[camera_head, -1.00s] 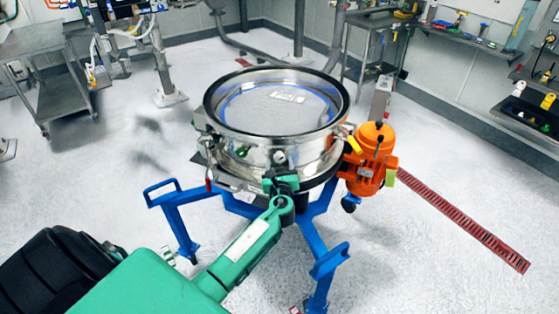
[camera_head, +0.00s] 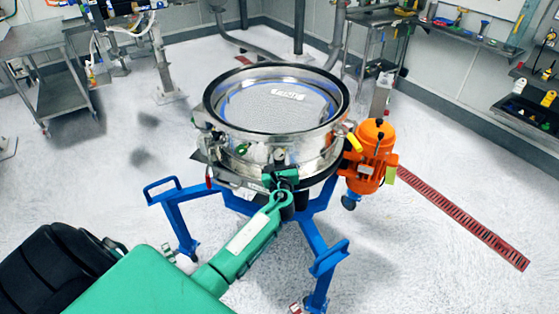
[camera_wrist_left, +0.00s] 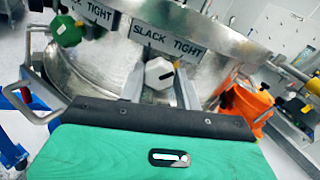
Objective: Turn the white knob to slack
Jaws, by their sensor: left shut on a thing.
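The white knob (camera_wrist_left: 158,74) sits on the metal side of the round sifter (camera_head: 278,165), below a plate (camera_wrist_left: 167,38) reading SLACK on the left and TIGHT on the right. A short dark mark on the knob's face slants up to the right, toward the TIGHT side. My left gripper (camera_wrist_left: 160,88) is shut on the white knob, with one finger on each side of it. In the head view, my left gripper (camera_head: 281,176) is at the sifter's front side, and the knob is small there. My right gripper is not in view.
A green knob (camera_wrist_left: 67,31) with its own SLACK/TIGHT plate sits left of the white one. A bent metal handle (camera_wrist_left: 36,80) is at the left. An orange motor (camera_head: 371,155) stands right of the sifter. Blue legs (camera_head: 183,222) hold it up.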

